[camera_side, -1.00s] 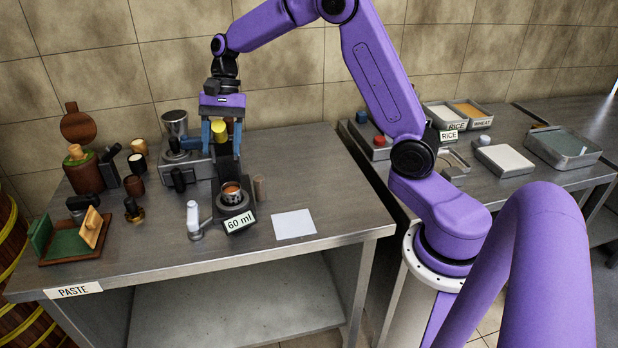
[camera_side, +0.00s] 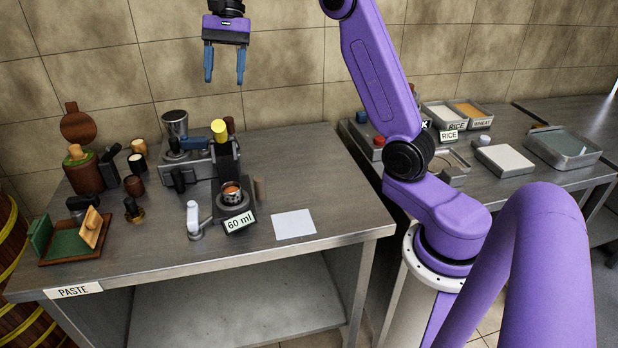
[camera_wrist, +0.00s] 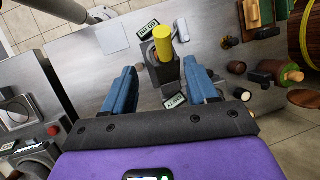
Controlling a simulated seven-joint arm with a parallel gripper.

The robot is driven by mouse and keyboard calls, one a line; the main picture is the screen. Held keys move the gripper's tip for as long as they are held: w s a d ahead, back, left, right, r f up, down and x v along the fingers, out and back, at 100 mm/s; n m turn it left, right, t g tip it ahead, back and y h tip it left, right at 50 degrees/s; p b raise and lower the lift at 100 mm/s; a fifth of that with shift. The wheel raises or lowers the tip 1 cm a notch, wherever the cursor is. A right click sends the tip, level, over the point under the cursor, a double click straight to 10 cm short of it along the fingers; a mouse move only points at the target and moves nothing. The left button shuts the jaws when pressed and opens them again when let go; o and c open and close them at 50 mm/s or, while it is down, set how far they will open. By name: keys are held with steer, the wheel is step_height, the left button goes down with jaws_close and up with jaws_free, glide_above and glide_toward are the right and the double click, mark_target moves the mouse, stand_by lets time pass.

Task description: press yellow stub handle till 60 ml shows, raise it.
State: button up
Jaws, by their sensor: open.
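The yellow stub handle (camera_side: 219,131) stands up on top of a dark dispenser (camera_side: 226,160) on the steel table. A cup (camera_side: 231,194) with brown contents sits at the dispenser's foot, behind a sign reading 60 ml (camera_side: 240,221). My gripper (camera_side: 224,80) is open and empty, high above the dispenser against the tiled wall. In the wrist view, the yellow handle (camera_wrist: 163,48) shows beyond the gap between my blue fingers (camera_wrist: 162,85), touching neither.
A white lever (camera_side: 193,218) stands left of the cup. A white sheet (camera_side: 293,224) lies flat at right. The table's right side is mostly clear.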

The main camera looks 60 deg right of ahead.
steer(key=s+a+f+n+h, duration=0.3)
steer(key=s+a+n, duration=0.5)
steer(key=s+a, duration=0.3)
steer(key=s+f+n, duration=0.4)
steer(key=s, duration=0.4)
steer(key=s+f+n+t+h, duration=0.1)
steer(key=s+f+n, duration=0.2)
steer(key=s+n, duration=0.2)
steer(key=shift+s+a+f, duration=0.3)
steer(key=shift+s+f, duration=0.05)
steer(key=shift+s, duration=1.3)
